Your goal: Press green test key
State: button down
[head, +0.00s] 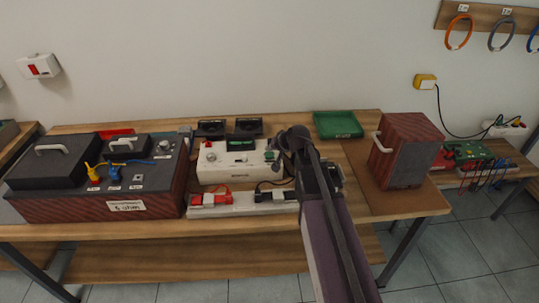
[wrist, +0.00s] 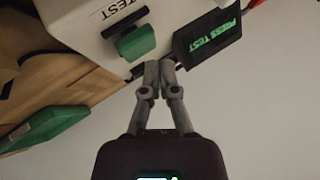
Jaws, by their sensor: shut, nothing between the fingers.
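The green test key (wrist: 137,43) sits on the face of a white tester (wrist: 80,22), under the printed word TEST. In the head view the key (head: 270,155) shows at the right end of the white tester (head: 222,170). A dark display (wrist: 208,38) next to the key reads PRESS TEST in green; it also shows in the head view (head: 241,145). My gripper (wrist: 160,68) is shut and empty. Its fingertips appear close beside the key, near the display's corner; I cannot tell whether they touch anything. In the head view my arm hides the fingertips.
A green tray (head: 338,125) lies behind my arm on the wooden bench. A wood-sided box (head: 407,150) stands at right, a dark console (head: 130,185) at left. A strip with red and black clips (head: 240,203) lies in front of the tester.

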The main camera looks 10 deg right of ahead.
aim_at(270, 155)
jog(key=shift+f, duration=0.2)
jog(key=shift+f+b, duration=0.2)
jog(key=shift+b, duration=0.25)
jog(key=shift+f+b, duration=0.55)
dwell(1.0)
jog(key=shift+r, duration=0.2)
jog(key=shift+r+p, duration=0.8)
jog(key=shift+p, duration=0.25)
jog(key=shift+r, duration=0.1)
jog(key=shift+r+p, duration=2.4)
jog(key=shift+p, duration=0.1)
